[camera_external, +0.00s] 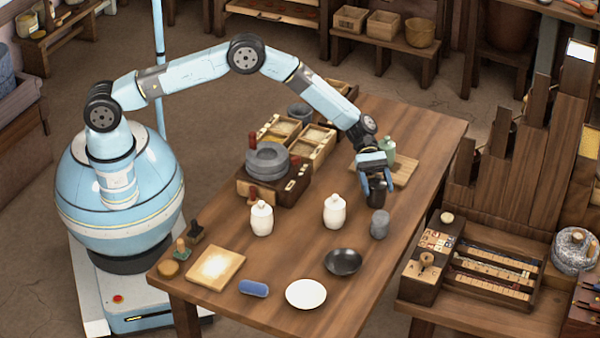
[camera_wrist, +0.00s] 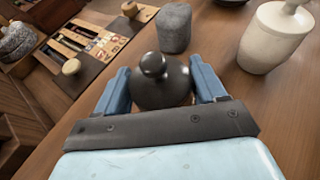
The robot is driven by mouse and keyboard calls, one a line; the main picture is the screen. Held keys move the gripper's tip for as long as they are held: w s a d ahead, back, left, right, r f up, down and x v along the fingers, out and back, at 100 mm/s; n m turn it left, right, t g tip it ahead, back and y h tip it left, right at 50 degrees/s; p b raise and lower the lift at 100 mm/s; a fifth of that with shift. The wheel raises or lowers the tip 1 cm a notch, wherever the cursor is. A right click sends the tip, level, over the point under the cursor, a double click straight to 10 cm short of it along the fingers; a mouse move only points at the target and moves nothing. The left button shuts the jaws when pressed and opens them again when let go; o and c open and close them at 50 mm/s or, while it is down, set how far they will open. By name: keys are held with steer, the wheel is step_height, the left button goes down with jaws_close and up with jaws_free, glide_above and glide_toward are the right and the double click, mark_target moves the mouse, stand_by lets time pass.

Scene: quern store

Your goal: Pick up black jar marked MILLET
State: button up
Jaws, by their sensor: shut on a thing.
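My gripper (camera_external: 376,182) is over the far right part of the wooden table (camera_external: 420,145), its jaws pointing down. It is shut on a black jar (camera_external: 376,196) with a round knob lid. In the wrist view the jar (camera_wrist: 160,85) sits between the two blue fingers of my gripper (camera_wrist: 163,88), one on each side. I cannot read any MILLET mark on it. I cannot tell whether its base touches the table.
A grey stone cup (camera_external: 380,224) and a white lidded jar (camera_external: 334,211) stand close by. Another white jar (camera_external: 262,218), a dark bowl (camera_external: 343,262) and a white plate (camera_external: 306,294) are nearer the front. A green bottle (camera_external: 387,150) stands on a board behind my gripper.

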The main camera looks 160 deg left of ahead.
steer(key=shift+c, duration=1.1)
steer(key=shift+r, duration=0.15)
